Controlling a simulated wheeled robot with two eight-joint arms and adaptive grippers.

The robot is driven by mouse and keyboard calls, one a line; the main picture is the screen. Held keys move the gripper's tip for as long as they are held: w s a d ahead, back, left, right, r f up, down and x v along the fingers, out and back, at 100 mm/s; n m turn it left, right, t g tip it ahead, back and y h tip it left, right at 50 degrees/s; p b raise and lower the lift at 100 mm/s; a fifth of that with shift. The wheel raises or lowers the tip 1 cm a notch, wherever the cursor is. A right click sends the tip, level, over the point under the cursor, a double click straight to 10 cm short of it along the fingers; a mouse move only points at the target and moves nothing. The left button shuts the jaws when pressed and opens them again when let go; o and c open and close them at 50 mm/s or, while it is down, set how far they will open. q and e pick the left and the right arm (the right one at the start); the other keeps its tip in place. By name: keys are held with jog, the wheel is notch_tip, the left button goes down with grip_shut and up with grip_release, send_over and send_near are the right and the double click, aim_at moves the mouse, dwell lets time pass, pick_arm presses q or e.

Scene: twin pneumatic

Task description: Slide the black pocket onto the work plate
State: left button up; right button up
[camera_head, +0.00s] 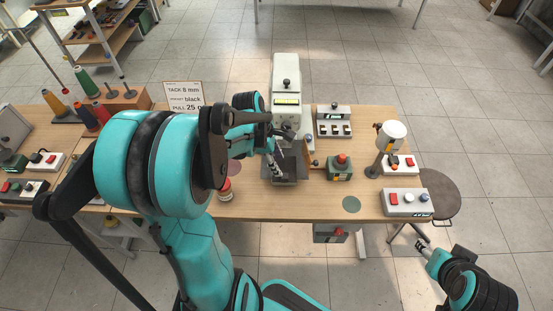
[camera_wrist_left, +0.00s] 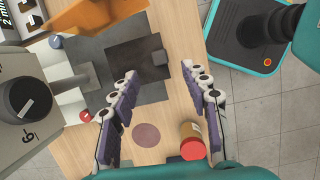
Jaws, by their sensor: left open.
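The black pocket (camera_wrist_left: 130,58) shows in the left wrist view as a dark square with a small grey block at one edge. It lies on the table, at or over the edge of the grey work plate (camera_wrist_left: 88,47); I cannot tell how far they overlap. My left gripper (camera_wrist_left: 160,72) is open, its two fingers spread with the pocket ahead of and between their tips. In the head view this gripper (camera_head: 275,168) points down in front of the machine, partly covering the dark pocket and plate. My right gripper (camera_head: 424,246) hangs off the table at lower right, its jaws too small to read.
The white tacking machine (camera_head: 286,95) stands behind the plate. A red-lidded jar (camera_wrist_left: 193,147) and a pink disc (camera_wrist_left: 146,135) lie close to my left gripper. A button box (camera_head: 340,168) stands to the right. Table around the green disc (camera_head: 351,204) is clear.

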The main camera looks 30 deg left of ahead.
aim_at(284, 176)
pick_arm(q)
jog(key=shift+a+f+n, duration=0.15)
jog(key=shift+n, duration=0.15)
jog(key=shift+b+x, duration=1.4)
jog(key=shift+x, duration=2.55)
grip_shut()
